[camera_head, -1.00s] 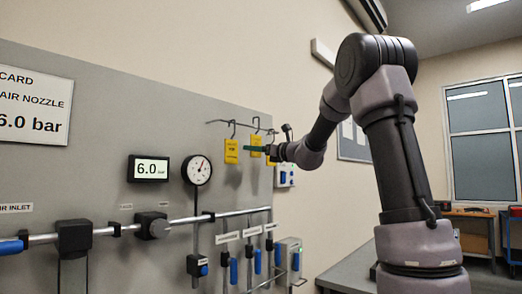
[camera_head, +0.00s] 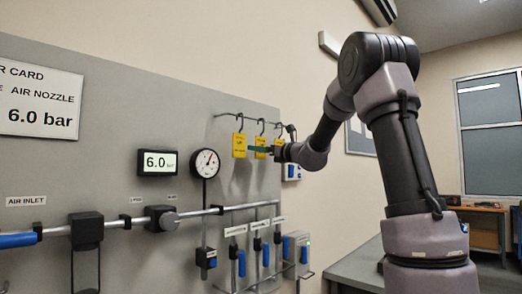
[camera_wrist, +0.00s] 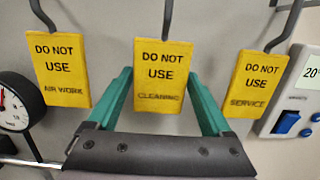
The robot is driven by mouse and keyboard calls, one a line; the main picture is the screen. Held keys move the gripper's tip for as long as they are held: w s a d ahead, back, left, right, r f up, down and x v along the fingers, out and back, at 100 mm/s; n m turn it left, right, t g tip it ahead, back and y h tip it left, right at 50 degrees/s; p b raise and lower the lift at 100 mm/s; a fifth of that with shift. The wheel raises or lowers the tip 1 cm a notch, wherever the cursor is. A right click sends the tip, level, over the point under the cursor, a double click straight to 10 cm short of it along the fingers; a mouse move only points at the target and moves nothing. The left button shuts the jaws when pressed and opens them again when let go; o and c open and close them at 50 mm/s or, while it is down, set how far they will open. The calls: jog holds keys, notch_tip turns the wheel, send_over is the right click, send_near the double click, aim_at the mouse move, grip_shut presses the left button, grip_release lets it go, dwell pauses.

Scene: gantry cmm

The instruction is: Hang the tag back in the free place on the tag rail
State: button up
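Three yellow "DO NOT USE" tags are in the wrist view. The AIR WORK tag (camera_wrist: 61,71) is on the left, the CLEANING tag (camera_wrist: 162,77) in the middle, and the SERVICE tag (camera_wrist: 257,84) on the right. The two outer tags hang from dark hooks. The middle hook (camera_wrist: 167,20) comes down to the top of the CLEANING tag; whether it passes through the tag is hidden. My gripper's green fingers (camera_wrist: 163,88) lie against both side edges of the CLEANING tag. In the head view, my gripper (camera_head: 259,149) reaches the tag rail (camera_head: 228,114) from the right.
A round gauge (camera_wrist: 12,108) is left of the tags, and a white box with blue buttons (camera_wrist: 297,105) is to the right. Below the rail in the head view are a pipe (camera_head: 240,208) and several blue-handled valves. The grey panel (camera_head: 120,125) stands close behind the tags.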

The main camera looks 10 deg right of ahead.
jog(key=shift+o, duration=0.2)
jog(key=v, duration=1.1)
jog(key=s+a+f+n+g, duration=0.35)
jog(key=s+n, duration=0.25)
jog(key=s, duration=0.2)
jog(key=s+a+f+n+g, duration=0.35)
jog(key=s+a+n, duration=0.2)
jog(key=s, duration=0.25)
jog(key=s+d+f+n+h, duration=0.4)
jog(key=s+f+n, duration=0.1)
jog(key=s+n, duration=0.1)
jog(key=s+d+f+n+g+h, duration=0.1)
jog(key=s+d+f+n+h, duration=0.3)
jog(key=s+n, duration=0.3)
jog(key=shift+s+d+f+g+h, duration=0.25)
jog(key=shift+s+f+h, duration=0.25)
jog(key=shift+s+h, duration=0.5)
jog(key=shift+s, duration=0.2)
